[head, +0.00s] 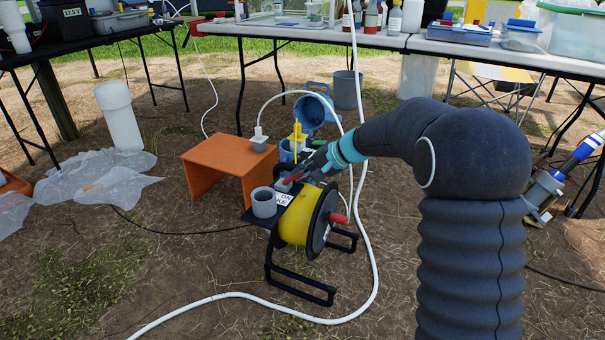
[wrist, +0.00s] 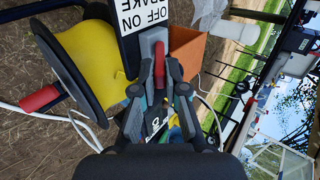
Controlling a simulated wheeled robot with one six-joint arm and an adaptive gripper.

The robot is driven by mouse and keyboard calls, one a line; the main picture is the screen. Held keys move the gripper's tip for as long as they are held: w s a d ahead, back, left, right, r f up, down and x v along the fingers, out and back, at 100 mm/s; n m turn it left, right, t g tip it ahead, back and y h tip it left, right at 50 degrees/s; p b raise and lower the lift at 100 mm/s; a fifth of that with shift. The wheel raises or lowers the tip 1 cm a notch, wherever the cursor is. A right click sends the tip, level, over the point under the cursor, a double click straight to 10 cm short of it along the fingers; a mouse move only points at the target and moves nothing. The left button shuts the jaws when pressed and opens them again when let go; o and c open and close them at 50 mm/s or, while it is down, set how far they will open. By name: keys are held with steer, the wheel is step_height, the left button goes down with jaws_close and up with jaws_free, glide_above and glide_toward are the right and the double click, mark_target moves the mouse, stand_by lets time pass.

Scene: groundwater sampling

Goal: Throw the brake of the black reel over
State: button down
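The black reel (head: 318,222) stands on the ground, with a black tubular frame, black flanges and a yellow drum (head: 293,222). The drum also shows in the wrist view (wrist: 98,62). A white label (wrist: 146,25) reading OFF, ON and BRAKE is on the reel's black plate. The red brake lever (wrist: 159,66) rises from a grey mount beside the label. My gripper (wrist: 160,64) is at the lever, its two fingertips close on either side and apparently shut on it. The lever's lower part is partly hidden by the fingers. In the head view my gripper (head: 303,172) is above the reel.
An orange stand (head: 220,157) is left of the reel, and a grey cup (head: 264,203) sits on the reel's plate. A white hose (head: 372,240) loops around the right and front. A blue container (head: 313,110) is behind. Tables (head: 290,38) line the back. Open ground lies in front.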

mark_target(291, 177)
steer(key=shift+w+a+r+p, duration=0.1)
steer(key=shift+a+r+p, duration=0.25)
steer(key=shift+p, duration=0.85)
steer(key=a+r+p, duration=0.1)
steer(key=p, duration=0.2)
steer(key=a+h+p, duration=0.1)
steer(key=p, duration=0.2)
steer(key=shift+w+r+g+h+p, duration=0.3)
steer(key=shift+r+p, duration=0.05)
steer(key=shift+p, duration=0.05)
steer(key=shift+w+a+p, duration=0.1)
steer(key=shift+a+p, duration=0.05)
steer(key=shift+p, duration=0.5)
steer(key=shift+f, duration=0.1)
steer(key=shift+a, duration=0.1)
steer(key=shift+w+a+r+h+p, duration=0.1)
steer(key=shift+a+r+h+p, duration=0.25)
steer(key=shift+p, duration=0.7)
steer(key=c, duration=1.9)
jaws_free()
steer(key=shift+w+a+r+g+h+p, duration=0.1)
steer(key=shift+w+a+g+h+p, duration=0.25)
steer(key=shift+p, duration=0.75)
steer(key=shift+o, duration=0.2)
steer(key=shift+a, duration=0.3)
